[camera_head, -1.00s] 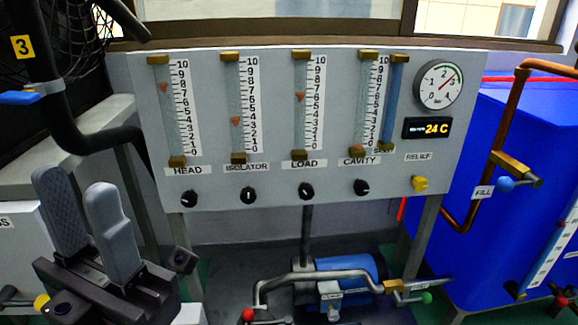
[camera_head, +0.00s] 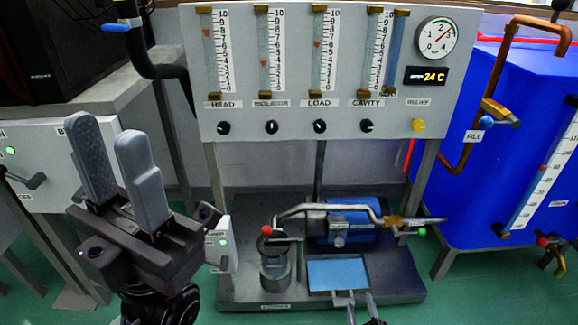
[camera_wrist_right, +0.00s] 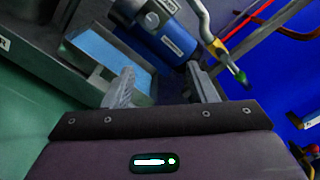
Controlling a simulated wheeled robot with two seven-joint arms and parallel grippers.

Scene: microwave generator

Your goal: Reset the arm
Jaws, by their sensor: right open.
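My right gripper (camera_head: 358,297) shows at the bottom edge of the head view, near the front of a blue-bottomed tray (camera_head: 337,275). In the right wrist view my right gripper (camera_wrist_right: 160,78) is open with nothing between its fingers. The same tray (camera_wrist_right: 108,52) lies beyond its left finger there, and the blue pump (camera_wrist_right: 165,35) lies beyond the fingers.
A gauge panel (camera_head: 300,140) with several tubes and knobs stands at the back. Below it, the blue pump (camera_head: 350,236) and pipes sit on a grey base (camera_head: 240,292). A blue tank (camera_head: 480,190) stands right. A white box (camera_head: 45,170) is at the left. Green floor surrounds the base.

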